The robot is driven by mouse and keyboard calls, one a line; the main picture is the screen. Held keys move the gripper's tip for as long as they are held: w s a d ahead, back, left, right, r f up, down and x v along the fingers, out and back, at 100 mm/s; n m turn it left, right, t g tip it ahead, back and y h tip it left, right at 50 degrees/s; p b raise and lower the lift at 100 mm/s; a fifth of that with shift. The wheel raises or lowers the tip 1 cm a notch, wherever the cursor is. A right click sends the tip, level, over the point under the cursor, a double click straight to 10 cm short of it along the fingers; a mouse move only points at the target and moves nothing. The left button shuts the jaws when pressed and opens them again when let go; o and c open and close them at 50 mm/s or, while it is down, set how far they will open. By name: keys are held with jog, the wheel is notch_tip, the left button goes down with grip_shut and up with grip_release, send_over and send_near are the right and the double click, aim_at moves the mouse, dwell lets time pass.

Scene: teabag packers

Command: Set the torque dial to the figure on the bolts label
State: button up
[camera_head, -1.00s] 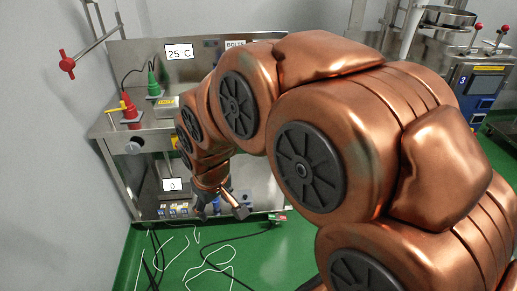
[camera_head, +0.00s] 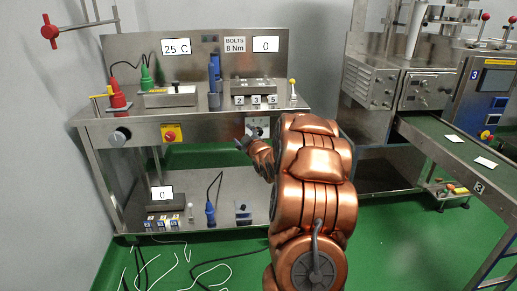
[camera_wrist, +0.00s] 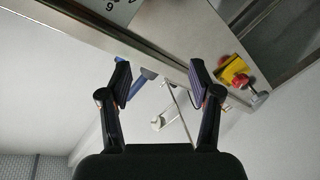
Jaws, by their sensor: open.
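The bolts label (camera_head: 235,44) on the bench's back panel reads "BOLTS 8 Nm". A pale plate with markings (camera_head: 260,122) sits on the bench's front face, just beyond my gripper (camera_head: 243,141). I cannot make out a torque dial on it in the head view. In the wrist view, part of a white plate with a figure that looks like 9 or 6 (camera_wrist: 111,5) shows at the top edge. My gripper (camera_wrist: 160,80) is open and empty in the wrist view, below the bench's front edge in the picture and apart from the plate.
A round knob (camera_head: 121,135) and a red button on yellow (camera_head: 171,133) are on the front face to the left. Displays read 25 C (camera_head: 176,46), 0 (camera_head: 266,44) and 0 (camera_head: 162,193). A lower shelf (camera_head: 185,215) lies below; a conveyor (camera_head: 450,150) stands right.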

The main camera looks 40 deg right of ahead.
aim_at(259, 134)
jog(key=s+d+f+n+t+h+b, duration=0.1)
jog(key=s+d+f+t+b, duration=0.25)
jog(key=d+f+b, duration=0.35)
jog(key=x, duration=0.4)
jog(key=r+x, duration=0.1)
jog(key=x, duration=0.1)
jog(key=shift+s+d+r+p, duration=0.15)
jog(key=shift+d+p, duration=0.15)
jog(key=shift+d, duration=0.15)
jog(key=shift+x, duration=1.05)
jog(key=shift+r, duration=0.1)
jog(key=shift+c, duration=0.2)
jog(key=c, duration=1.1)
